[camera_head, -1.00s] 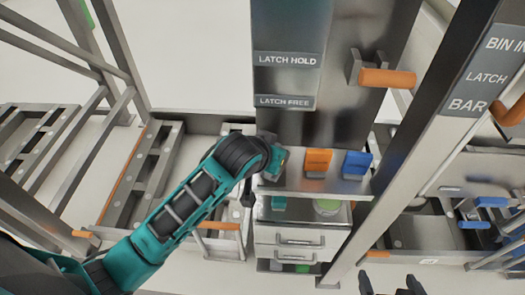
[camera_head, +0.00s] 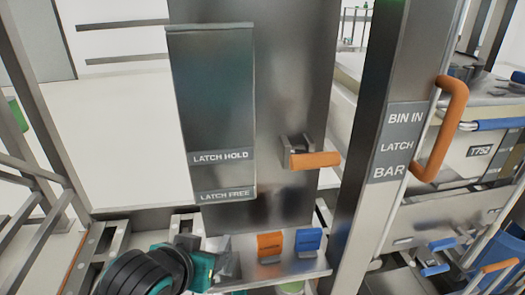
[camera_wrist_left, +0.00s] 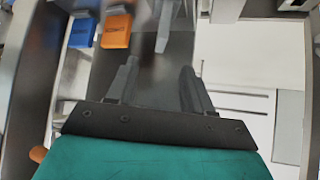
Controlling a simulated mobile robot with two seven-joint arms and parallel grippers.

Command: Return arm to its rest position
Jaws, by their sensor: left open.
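My left arm comes in at the bottom left of the head view. Its black joint and teal link lead to my left gripper (camera_head: 228,265), beside the small metal shelf and low in the picture. The wrist view shows the gripper's two dark fingers (camera_wrist_left: 160,88) apart with nothing between them. The fingers point along the grey metal column. My right gripper is not in either current view.
A shelf (camera_head: 275,275) holds an orange block (camera_head: 270,247) and a blue block (camera_head: 308,241). An orange-handled latch (camera_head: 314,160) sticks out of the metal column (camera_head: 285,95). A post with an orange handle (camera_head: 440,130) stands right, before a pale bin (camera_head: 475,155).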

